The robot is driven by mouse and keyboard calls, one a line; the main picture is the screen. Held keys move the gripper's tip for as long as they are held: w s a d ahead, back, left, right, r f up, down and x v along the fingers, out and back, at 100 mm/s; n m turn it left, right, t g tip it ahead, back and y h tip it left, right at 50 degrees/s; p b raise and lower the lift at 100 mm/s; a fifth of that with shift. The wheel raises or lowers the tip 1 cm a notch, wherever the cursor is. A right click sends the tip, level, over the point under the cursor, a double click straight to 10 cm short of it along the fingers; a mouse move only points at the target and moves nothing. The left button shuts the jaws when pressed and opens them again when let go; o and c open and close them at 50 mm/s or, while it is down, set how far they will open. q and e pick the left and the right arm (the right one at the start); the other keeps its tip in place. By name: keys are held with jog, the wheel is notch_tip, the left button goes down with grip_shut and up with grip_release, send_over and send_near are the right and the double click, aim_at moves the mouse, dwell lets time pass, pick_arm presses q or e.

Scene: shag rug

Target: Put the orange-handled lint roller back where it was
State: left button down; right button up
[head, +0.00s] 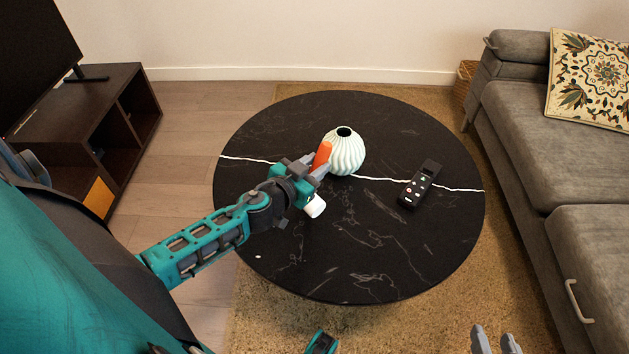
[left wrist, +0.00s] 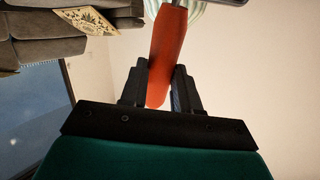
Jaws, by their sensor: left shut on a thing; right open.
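The lint roller's orange handle (head: 322,156) sticks up from my left gripper (head: 312,172) in the head view, and its white roller end (head: 315,206) shows below the jaws. My left gripper is shut on the lint roller, in front of the vase over the round black table (head: 400,260). In the left wrist view the orange handle (left wrist: 167,55) runs between the two fingers (left wrist: 160,85). My right gripper (head: 496,342) is open and empty at the bottom edge of the head view. I cannot tell whether the roller touches the table.
A pale ribbed vase (head: 346,152) stands just behind the left gripper. A black remote (head: 420,184) lies to the right on the table. A grey sofa (head: 540,130) is at right, a dark TV stand (head: 100,125) at left.

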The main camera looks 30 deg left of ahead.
aim_at(314, 208)
pick_arm(q)
jog(key=shift+f+b, duration=1)
jog(key=shift+f, duration=0.75)
jog(key=shift+f, duration=0.2)
jog(key=c, duration=0.8)
grip_release()
